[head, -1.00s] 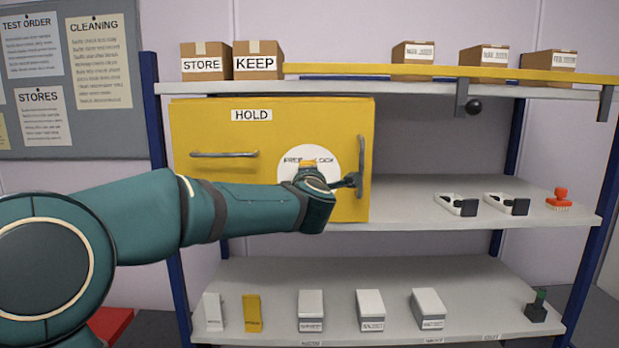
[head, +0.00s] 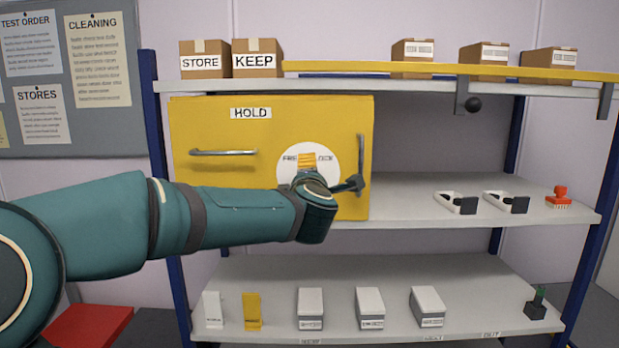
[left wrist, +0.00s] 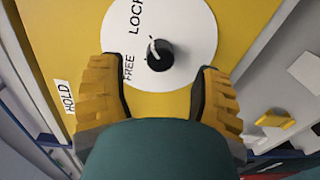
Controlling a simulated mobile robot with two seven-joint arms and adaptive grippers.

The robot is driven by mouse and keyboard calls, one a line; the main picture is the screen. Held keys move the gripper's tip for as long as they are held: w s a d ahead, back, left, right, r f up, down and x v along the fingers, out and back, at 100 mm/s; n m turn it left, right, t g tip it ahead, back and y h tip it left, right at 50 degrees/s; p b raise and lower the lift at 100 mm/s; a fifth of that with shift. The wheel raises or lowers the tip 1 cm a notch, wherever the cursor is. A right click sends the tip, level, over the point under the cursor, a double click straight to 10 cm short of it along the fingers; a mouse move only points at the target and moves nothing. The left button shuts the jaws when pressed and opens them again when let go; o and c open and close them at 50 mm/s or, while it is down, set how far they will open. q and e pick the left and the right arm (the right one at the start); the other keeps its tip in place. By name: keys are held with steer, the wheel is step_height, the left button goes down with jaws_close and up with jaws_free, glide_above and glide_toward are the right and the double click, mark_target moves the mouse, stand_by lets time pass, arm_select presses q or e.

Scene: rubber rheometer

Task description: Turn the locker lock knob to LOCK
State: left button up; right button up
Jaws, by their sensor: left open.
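The yellow locker door (head: 215,185) carries a HOLD label and a white dial disc (head: 285,172) printed FREE at left and LOCK at right. The left wrist view shows the disc (left wrist: 190,30) with a black knob (left wrist: 160,58) at its middle. A white mark on the knob points toward the top of that view, slightly left; its exact setting is unclear. My left gripper (left wrist: 160,80) is open, its yellow fingers either side of the knob, apparently not touching it. In the head view, my left gripper (head: 307,161) and wrist hide the knob. My right gripper is not in view.
A vertical handle (head: 361,155) stands right of the disc, close to my wrist. A horizontal handle (head: 223,153) is at left. The locker sits on a shelf rack (head: 400,205) with clamps (head: 457,203) and a red stamp (head: 559,197) to the right.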

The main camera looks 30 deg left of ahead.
arm_select(q)
steer(key=v, duration=0.8)
